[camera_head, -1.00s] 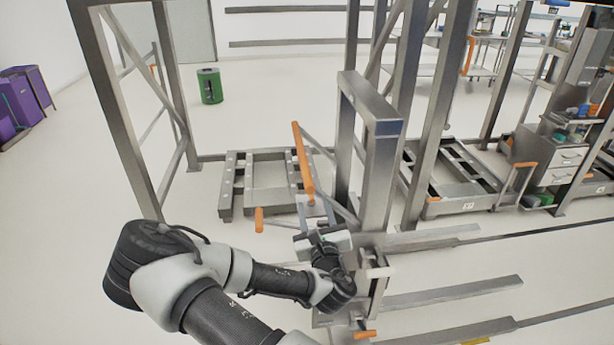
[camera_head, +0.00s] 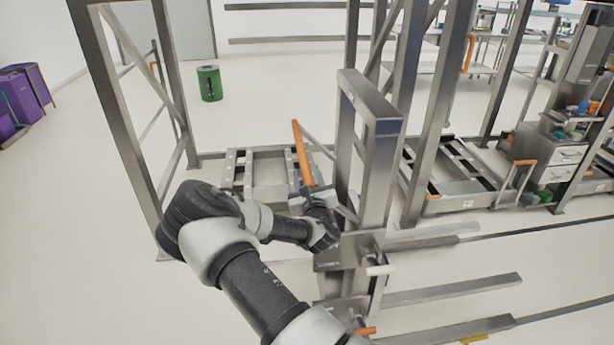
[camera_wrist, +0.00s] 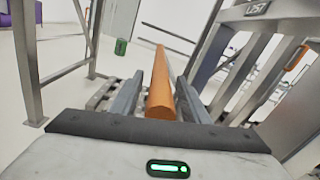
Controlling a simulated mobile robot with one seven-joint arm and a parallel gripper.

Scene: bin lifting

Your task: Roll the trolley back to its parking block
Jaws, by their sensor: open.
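The trolley (camera_head: 352,110) is a tall grey metal frame, standing upright just ahead of me. Its long orange handle bar (camera_head: 302,152) slants up on the left side. In the wrist view the orange bar (camera_wrist: 161,85) runs between the two fingers of my gripper (camera_wrist: 160,88). The fingers are apart on either side of it, with a gap showing on both sides. I cannot tell which thing is the parking block.
A low metal floor frame (camera_head: 234,170) lies behind my arm, inside a rack with posts (camera_head: 120,110). Metal floor rails (camera_head: 452,290) run to the right. Another low frame (camera_head: 455,188) stands at right. A green bin (camera_head: 209,84) stands farther back on open floor.

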